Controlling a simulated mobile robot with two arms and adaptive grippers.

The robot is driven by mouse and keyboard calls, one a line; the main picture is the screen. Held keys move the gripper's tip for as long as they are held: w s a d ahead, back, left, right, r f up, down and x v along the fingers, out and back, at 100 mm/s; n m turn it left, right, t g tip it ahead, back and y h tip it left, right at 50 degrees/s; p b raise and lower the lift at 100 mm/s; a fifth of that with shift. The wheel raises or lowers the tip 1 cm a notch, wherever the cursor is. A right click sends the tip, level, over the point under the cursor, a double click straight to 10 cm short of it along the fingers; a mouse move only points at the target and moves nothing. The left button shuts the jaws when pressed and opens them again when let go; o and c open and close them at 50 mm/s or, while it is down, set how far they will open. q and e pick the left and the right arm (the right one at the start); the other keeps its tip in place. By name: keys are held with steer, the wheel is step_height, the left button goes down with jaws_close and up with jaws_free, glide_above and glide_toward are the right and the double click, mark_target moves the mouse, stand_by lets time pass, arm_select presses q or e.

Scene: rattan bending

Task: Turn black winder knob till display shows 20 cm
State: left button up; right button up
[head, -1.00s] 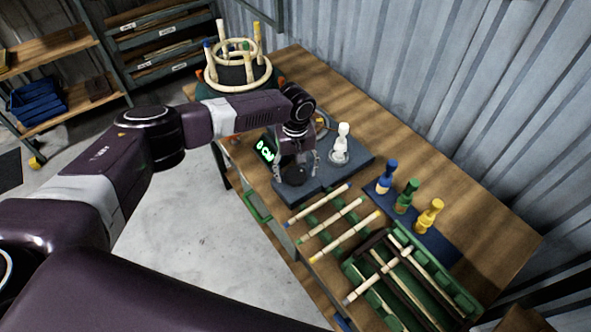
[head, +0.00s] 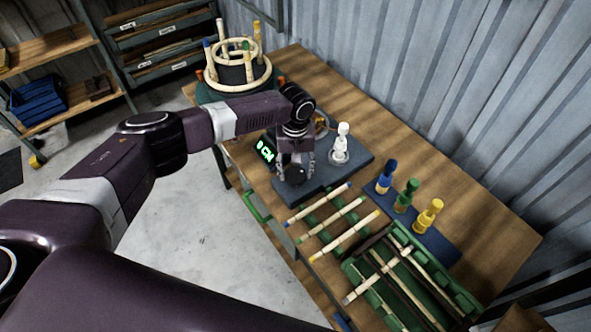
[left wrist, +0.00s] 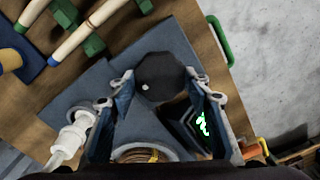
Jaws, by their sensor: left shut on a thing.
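The black winder knob (head: 296,176) is a dark faceted knob with a small light dot, seen best in the left wrist view (left wrist: 161,76). It sits at the front of a dark blue-grey base plate (head: 330,180) on the bench. My left gripper (head: 296,171) points down with its fingers on both sides of the knob, shut on it. The small display (head: 266,149) beside it shows green characters reading "0 CM" in the head view; its left part may be hidden. The display is tilted and unreadable in the left wrist view (left wrist: 202,123). My right gripper is out of view.
A white bottle-shaped piece (head: 341,146) stands on the plate close behind the gripper. Blue, green and yellow pieces (head: 406,196) stand on a blue strip to the right. Marked rods (head: 345,235) lie in front. A ring frame (head: 238,65) stands at the far left end.

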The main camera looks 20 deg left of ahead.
mark_target(295, 174)
arm_select(q)
steer(key=m, duration=0.5)
steer(key=shift+p, duration=0.3)
steer(key=m, duration=0.4)
steer(key=shift+m, duration=0.4)
steer(key=m, duration=1)
steer(key=shift+w+r, duration=0.1)
steer(key=o, duration=1.2)
steer(key=shift+c, duration=0.2)
step_height(295, 174, up, 12)
